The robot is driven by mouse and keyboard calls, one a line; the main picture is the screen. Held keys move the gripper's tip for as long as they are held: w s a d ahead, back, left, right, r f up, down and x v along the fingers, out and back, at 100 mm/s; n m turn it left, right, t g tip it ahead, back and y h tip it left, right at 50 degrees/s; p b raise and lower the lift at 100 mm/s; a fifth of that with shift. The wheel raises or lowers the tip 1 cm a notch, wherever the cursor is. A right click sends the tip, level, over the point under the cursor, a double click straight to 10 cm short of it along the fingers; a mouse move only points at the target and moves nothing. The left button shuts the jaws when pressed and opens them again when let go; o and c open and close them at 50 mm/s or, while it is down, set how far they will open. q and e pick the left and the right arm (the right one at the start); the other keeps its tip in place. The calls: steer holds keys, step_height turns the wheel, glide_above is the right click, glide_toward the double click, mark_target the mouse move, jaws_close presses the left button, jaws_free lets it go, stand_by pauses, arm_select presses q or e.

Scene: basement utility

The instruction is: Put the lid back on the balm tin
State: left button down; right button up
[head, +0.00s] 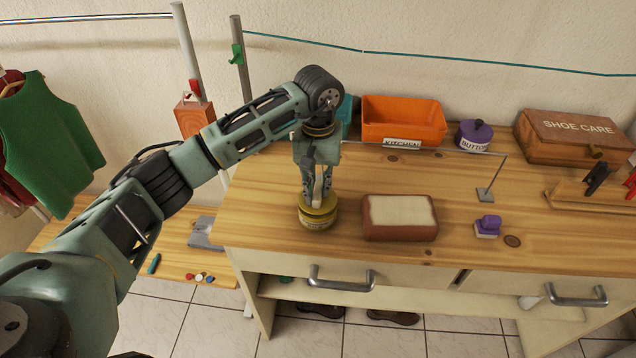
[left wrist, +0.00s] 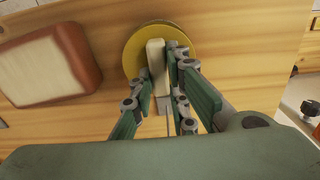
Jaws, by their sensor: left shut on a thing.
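The balm tin (head: 317,222) is a round yellow tin with a pale label, standing upright near the left front of the wooden bench top. Its yellow lid (head: 317,205) is at the top of the tin; I cannot tell whether it is fully seated. In the left wrist view the lid (left wrist: 135,57) is a yellow disc with a cream upright grip (left wrist: 155,58) across it. My left gripper (head: 319,197) points down from above and is shut on that grip. The fingers hide part of the lid. My right gripper is not in view.
A brown block with a cream top (head: 400,216) lies just right of the tin. A purple stamp-like item (head: 487,227) is further right. An orange bin (head: 403,120), a purple button pot (head: 474,135) and a shoe care box (head: 570,140) stand behind.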

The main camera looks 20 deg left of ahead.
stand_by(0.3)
arm_select(q)
steer(key=shift+b, duration=0.6)
stand_by(1.0)
steer(key=shift+f+b, duration=0.15)
steer(key=shift+b, duration=0.6)
stand_by(1.0)
stand_by(0.4)
steer(key=c, duration=1.6)
jaws_free()
steer(key=shift+o, duration=0.2)
steer(key=o, duration=0.4)
steer(key=shift+o, duration=0.2)
